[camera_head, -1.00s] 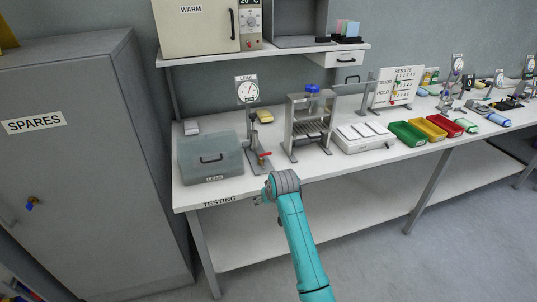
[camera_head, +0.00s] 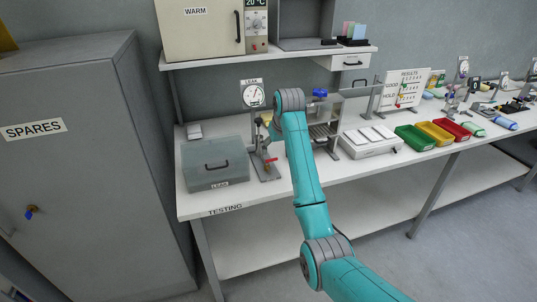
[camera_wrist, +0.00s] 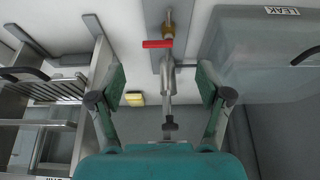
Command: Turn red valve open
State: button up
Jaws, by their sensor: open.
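The red valve handle (camera_head: 271,159) sits low on the leak test stand, between the leak box and the metal rack. In the wrist view the red handle (camera_wrist: 157,43) lies crosswise over the stand's pipe, beside a brass fitting (camera_wrist: 168,28). My gripper (camera_wrist: 160,80) is open and empty. Its two fingers stand either side of the pipe in that view, and the handle shows beyond the fingertips, apart from them. In the head view my wrist covers the space near the stand, and the fingers cannot be made out clearly.
The grey leak box (camera_head: 215,165) stands left of the valve. The metal rack with a blue knob (camera_head: 320,94) stands close on the right. The leak gauge (camera_head: 253,95) is behind, and a shelf (camera_head: 300,55) overhangs the bench. A yellow block (camera_wrist: 134,98) lies behind the stand.

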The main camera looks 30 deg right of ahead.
aim_at(271, 161)
jog(key=x, duration=0.6)
jog(key=w+x, duration=0.1)
jog(key=x, duration=0.2)
jog(key=shift+w+d+r, duration=0.15)
jog(key=shift+d+r, duration=0.1)
jog(key=shift+d, duration=0.1)
jog(key=c, duration=1.2)
